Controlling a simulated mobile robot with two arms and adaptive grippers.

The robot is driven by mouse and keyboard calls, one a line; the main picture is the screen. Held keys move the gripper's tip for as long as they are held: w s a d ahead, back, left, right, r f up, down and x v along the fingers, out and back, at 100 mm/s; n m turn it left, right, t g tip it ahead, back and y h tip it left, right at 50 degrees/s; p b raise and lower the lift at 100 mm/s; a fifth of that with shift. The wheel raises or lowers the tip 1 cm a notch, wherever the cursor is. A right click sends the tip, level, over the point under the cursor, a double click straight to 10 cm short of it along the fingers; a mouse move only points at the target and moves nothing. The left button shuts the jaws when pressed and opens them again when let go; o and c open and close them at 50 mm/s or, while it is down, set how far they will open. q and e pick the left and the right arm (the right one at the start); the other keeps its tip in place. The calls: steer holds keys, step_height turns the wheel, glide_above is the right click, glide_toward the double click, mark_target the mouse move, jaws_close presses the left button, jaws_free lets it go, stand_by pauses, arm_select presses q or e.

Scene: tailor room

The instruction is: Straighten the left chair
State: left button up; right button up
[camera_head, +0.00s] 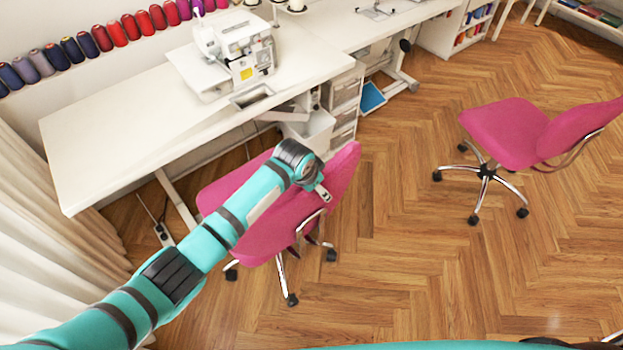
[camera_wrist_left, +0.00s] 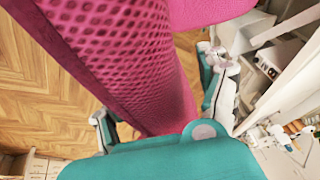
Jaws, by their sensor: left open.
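The left chair (camera_head: 228,192) is pink with chrome legs on black casters. It stands in front of the white sewing table, partly hidden behind my left arm. Its backrest (camera_head: 345,172) is on the right side of the chair. My left gripper (camera_head: 322,190) is at this backrest. In the left wrist view the pink mesh backrest (camera_wrist_left: 125,60) runs between the two spread fingers of the gripper (camera_wrist_left: 158,95), one on each side. I cannot tell whether the fingers touch it. My right gripper is not in view.
The white sewing table (camera_head: 120,130) carries a sewing machine (camera_head: 240,55). A drawer unit (camera_head: 345,100) stands under it. A second pink chair (camera_head: 505,130) is at the right. Between the chairs the wooden floor (camera_head: 400,230) is clear. A curtain (camera_head: 50,240) hangs at the left.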

arm_select(q)
steer(key=v, duration=1.1)
steer(key=shift+r, duration=0.3)
